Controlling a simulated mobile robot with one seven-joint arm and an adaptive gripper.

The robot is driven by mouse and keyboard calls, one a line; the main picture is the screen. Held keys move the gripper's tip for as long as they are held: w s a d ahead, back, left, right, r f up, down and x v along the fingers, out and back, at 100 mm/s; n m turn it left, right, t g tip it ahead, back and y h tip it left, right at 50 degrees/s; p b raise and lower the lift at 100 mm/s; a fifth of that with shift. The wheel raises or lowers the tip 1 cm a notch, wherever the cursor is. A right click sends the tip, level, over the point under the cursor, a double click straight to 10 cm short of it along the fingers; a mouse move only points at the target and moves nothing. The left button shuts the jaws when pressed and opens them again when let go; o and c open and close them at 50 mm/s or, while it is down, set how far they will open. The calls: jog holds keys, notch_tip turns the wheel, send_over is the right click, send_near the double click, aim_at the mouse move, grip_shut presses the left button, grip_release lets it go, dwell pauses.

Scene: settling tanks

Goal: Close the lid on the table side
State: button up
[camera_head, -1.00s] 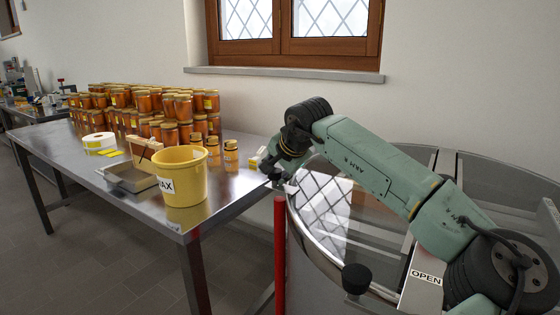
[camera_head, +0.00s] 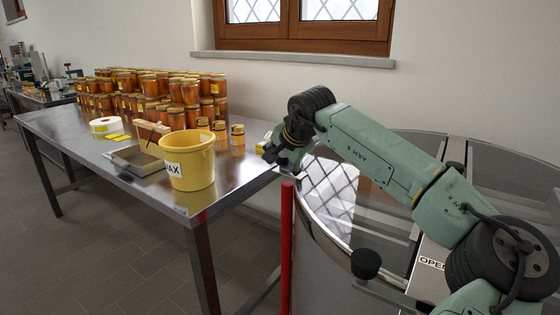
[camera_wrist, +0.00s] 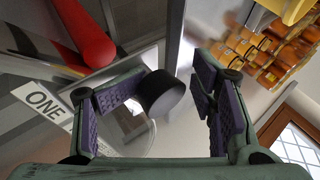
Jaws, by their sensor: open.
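The round steel tank (camera_head: 318,229) has clear lid panels. The table-side lid panel (camera_head: 333,190) reflects the window; I cannot tell its exact angle. A black knob (camera_head: 366,263) sits near the tank's front rim. My gripper (camera_head: 275,156) is over the tank's left edge, beside the table; its fingers are small there. In the wrist view, my gripper (camera_wrist: 165,92) is open, with purple pads apart. A dark round knob (camera_wrist: 161,94) shows between the fingers; I cannot tell whether it is touched or which knob it is.
A red post (camera_head: 287,245) stands at the tank's left. The steel table (camera_head: 230,192) holds a yellow bucket (camera_head: 188,160), a metal tray (camera_head: 137,161) and many honey jars (camera_head: 150,85). A label (camera_wrist: 42,104) shows in the wrist view. Floor in front of the table is clear.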

jog(key=shift+s+d+r, duration=0.1)
jog(key=shift+d+r, duration=0.05)
jog(key=shift+d, duration=0.1)
jog(key=v, duration=0.7)
jog(key=shift+s+a+r, duration=0.15)
jog(key=shift+s+r, duration=0.1)
